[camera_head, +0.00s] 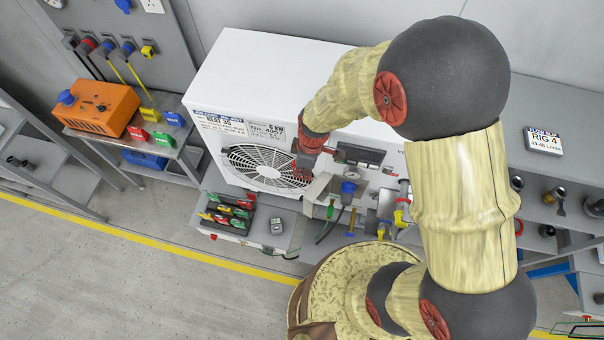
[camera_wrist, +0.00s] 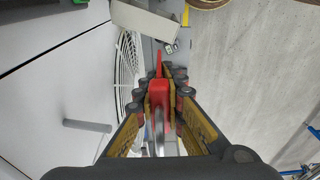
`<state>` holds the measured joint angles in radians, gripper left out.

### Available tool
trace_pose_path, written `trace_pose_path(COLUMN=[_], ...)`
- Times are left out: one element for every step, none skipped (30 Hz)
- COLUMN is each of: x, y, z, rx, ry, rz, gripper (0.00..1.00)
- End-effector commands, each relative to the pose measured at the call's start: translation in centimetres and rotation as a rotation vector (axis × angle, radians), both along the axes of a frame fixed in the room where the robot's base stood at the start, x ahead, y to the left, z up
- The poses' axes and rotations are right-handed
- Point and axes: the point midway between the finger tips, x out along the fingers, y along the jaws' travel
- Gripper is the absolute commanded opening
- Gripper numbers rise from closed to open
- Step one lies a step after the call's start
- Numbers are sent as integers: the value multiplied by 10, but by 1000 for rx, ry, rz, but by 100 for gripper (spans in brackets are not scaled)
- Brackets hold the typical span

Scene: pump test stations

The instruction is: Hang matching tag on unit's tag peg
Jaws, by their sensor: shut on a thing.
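My gripper (camera_head: 303,166) is in front of the white unit (camera_head: 268,75), near its round fan grille (camera_head: 262,166). In the wrist view my gripper (camera_wrist: 160,92) is shut on a red thing (camera_wrist: 158,94), which looks like a tag; its face cannot be read. A pale rod (camera_wrist: 87,125), perhaps the tag peg, sticks out from a white face left of the fingers, apart from the red thing. The unit's label (camera_head: 220,123) shows small print.
An orange box (camera_head: 101,107) stands on the left trolley. Below the unit are a tray of coloured pieces (camera_head: 228,211), a small grey device (camera_head: 276,226) and a gauge and valves (camera_head: 349,188). A grey open box (camera_wrist: 150,18) lies ahead of the fingers. The floor (camera_head: 120,270) is clear.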

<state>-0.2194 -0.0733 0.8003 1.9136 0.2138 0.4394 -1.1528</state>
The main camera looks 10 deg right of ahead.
Motion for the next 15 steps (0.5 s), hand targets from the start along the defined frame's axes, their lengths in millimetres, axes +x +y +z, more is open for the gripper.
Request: trace_pose_path(x=[2, 4, 6, 7, 9, 11, 13, 14, 16, 17, 19, 21, 23, 25, 28], y=[-1, -2, -3, -3, -4, -5, -5, -6, -7, -7, -8, -9, -10, -10, -11], z=[-1, -1, -1, -1, -1, -1, -1, -2, -2, -2, -2, -3, -2, -2, -2], rx=[0, 0, 0, 0, 0, 0, 0, 0, -1, -1, 0, 0, 0, 0, 0], ry=[1, 1, 1, 1, 1, 1, 1, 1, 1, 1, 1, 1, 0, -1, -3], rz=[-1, -1, -1, -1, -1, 0, 0, 0, 0, 0, -1, -1, -1, -2, -2], gripper=[0, 0, 0, 0, 0, 0, 0, 0, 0, 0, 0, 0, 0, 0, 0])
